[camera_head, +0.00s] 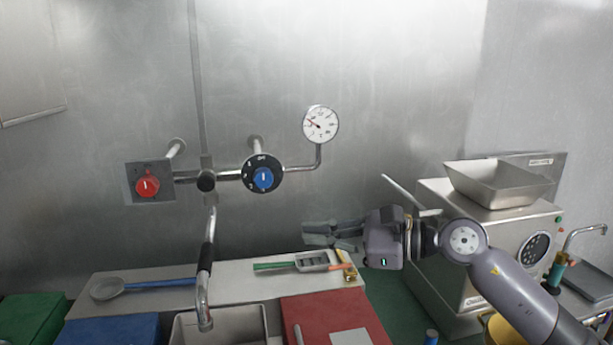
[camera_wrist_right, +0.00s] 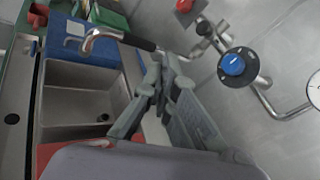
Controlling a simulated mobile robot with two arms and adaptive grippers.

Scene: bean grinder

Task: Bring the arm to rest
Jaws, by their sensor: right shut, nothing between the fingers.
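My right arm (camera_head: 505,285) comes in from the lower right in the head view. Its gripper (camera_head: 312,234) points left and is held in the air above the back ledge, in front of the steel wall. The fingers are shut with nothing between them. In the right wrist view the closed fingers of the right gripper (camera_wrist_right: 158,75) show in the middle, with the sink behind them. My left gripper is not in view.
The faucet (camera_head: 205,290) rises over the sink (camera_head: 255,322). A red board (camera_head: 312,312) lies in front.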

